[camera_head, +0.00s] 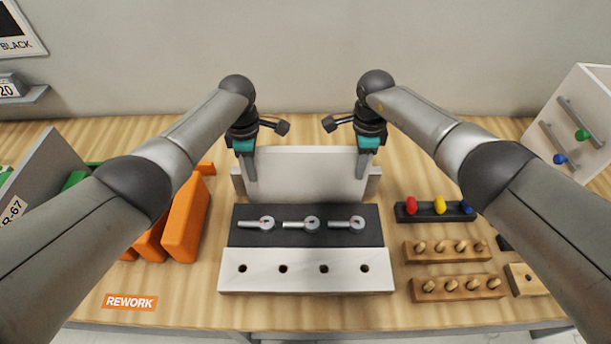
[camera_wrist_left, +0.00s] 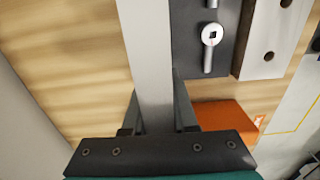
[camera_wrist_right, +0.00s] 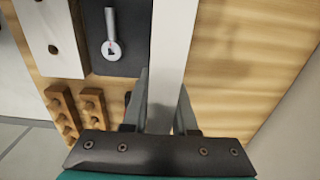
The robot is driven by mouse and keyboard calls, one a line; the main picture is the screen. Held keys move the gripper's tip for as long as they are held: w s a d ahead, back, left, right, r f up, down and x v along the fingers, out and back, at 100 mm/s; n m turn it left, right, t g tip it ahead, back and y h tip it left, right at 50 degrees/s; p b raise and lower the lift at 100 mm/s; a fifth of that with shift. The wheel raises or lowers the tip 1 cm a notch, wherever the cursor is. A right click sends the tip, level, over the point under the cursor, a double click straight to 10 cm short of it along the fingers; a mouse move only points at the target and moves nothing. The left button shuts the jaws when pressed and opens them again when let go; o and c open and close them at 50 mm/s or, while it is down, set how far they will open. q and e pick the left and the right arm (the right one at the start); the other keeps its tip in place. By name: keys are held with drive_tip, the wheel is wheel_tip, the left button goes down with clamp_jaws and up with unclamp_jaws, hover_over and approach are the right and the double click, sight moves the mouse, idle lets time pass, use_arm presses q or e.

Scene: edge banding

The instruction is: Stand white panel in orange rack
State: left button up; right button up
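The white panel (camera_head: 305,172) stands upright on its long edge at the back middle of the table, behind the dark board. My left gripper (camera_head: 248,165) is at its left end, with its fingers on either side of the panel; the panel's top edge runs between them in the left wrist view (camera_wrist_left: 150,60). My right gripper (camera_head: 364,163) straddles the right end in the same way, seen in the right wrist view (camera_wrist_right: 172,50). Both look closed on the panel. The orange rack (camera_head: 186,222) is to the left, partly hidden by my left arm.
A dark board (camera_head: 300,238) with metal fittings and a white strip with holes (camera_head: 305,282) lie in front of the panel. Wooden peg blocks (camera_head: 447,251) and a dark block with coloured pegs (camera_head: 434,217) are at right. A white drawer cabinet (camera_head: 580,120) stands far right.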

use_arm(q)
clamp_jaws()
use_arm(e)
clamp_jaws()
drive_tip(key=shift+r, duration=0.1)
idle(0.6)
